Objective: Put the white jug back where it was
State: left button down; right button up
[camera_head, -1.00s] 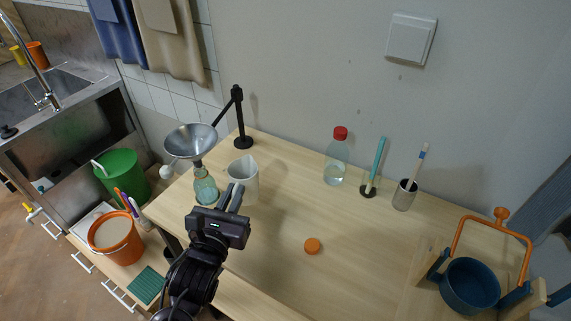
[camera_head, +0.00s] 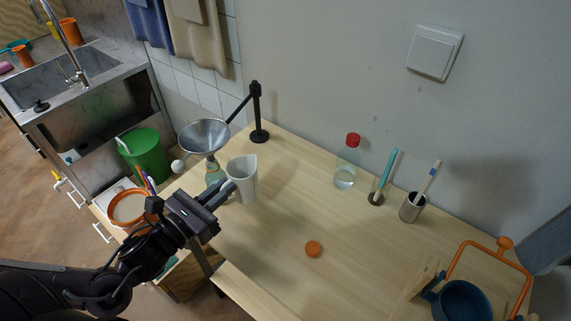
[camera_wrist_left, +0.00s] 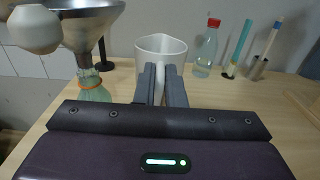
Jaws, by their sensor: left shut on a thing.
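The white jug (camera_head: 243,182) stands upright at the left part of the wooden table, just right of the glass bottle (camera_head: 214,174) with a metal funnel (camera_head: 204,137) above it. My left gripper (camera_head: 230,190) comes in from the front left and is shut on the jug's handle side. In the left wrist view the fingers (camera_wrist_left: 161,84) close in front of the jug (camera_wrist_left: 160,50), hiding much of its handle. I cannot tell whether the jug's base touches the table. My right gripper is not in view.
A black stand (camera_head: 258,115) rises behind the jug. An orange cap (camera_head: 313,249) lies mid-table. A red-capped bottle (camera_head: 346,172), a teal brush (camera_head: 385,175) and a metal cup (camera_head: 412,208) stand at the back. A blue pot (camera_head: 462,301) is at right. The table's middle is mostly clear.

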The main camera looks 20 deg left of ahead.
aim_at(251, 163)
pick_arm(q)
jog(key=x, duration=0.7)
jog(key=shift+w+r, duration=0.1)
jog(key=shift+r, duration=0.05)
jog(key=p+x, duration=0.3)
jog(key=x, duration=0.8)
notch_tip(251, 163, down, 7)
jog(key=shift+r+p, duration=0.15)
jog(key=shift+p, duration=0.6)
jog(key=shift+w, duration=0.15)
jog(key=shift+f+p, duration=0.25)
jog(key=shift+p, duration=0.05)
jog(key=shift+f, duration=0.1)
